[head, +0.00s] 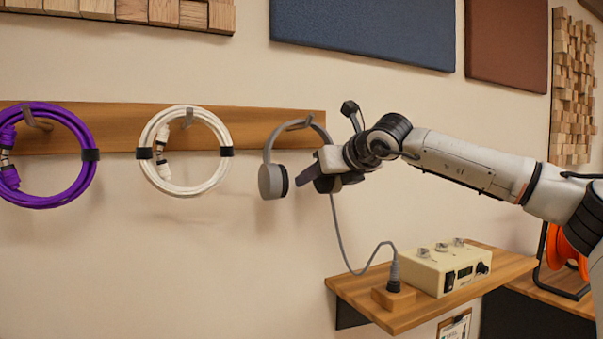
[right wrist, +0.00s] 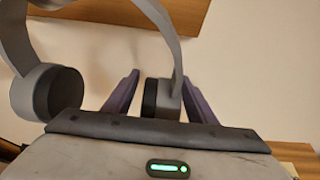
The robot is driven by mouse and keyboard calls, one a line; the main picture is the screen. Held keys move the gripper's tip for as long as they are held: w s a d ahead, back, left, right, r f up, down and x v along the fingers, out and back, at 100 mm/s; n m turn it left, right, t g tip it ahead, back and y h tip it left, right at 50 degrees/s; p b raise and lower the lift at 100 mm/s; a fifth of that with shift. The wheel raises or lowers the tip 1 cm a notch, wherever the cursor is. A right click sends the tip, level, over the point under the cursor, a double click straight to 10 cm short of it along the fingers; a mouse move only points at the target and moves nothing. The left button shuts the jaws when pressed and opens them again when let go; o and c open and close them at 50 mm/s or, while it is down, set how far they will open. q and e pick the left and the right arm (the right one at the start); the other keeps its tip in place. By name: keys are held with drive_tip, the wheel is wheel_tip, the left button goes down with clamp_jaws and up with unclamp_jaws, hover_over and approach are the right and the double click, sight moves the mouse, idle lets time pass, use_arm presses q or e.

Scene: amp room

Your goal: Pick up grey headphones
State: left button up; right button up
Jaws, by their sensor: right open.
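The grey headphones (head: 270,181) hang by their headband from a hook on the wooden wall rail. Their cable runs down from the right-hand ear cup to a plug in a small wooden block. My right gripper (head: 309,174) is at the right-hand ear cup, which it partly hides in the head view. In the right wrist view, the open purple fingers (right wrist: 160,84) stand on either side of one ear cup (right wrist: 164,98). The other ear cup of the headphones (right wrist: 47,93) is outside the fingers at the left. My left gripper is not in view.
A white coiled cable (head: 220,130) and a purple coiled cable (head: 83,135) hang on the rail (head: 255,128) to the left. Below, a wooden shelf (head: 415,317) bears a cream amplifier box (head: 443,268) and the plug block (head: 393,298). An orange reel (head: 557,250) stands at the right.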

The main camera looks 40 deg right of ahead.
drive_tip(key=shift+c, duration=0.3)
drive_tip(key=c, duration=1.3)
drive_tip(key=shift+o, duration=0.2)
drive_tip(key=shift+r, duration=0.15)
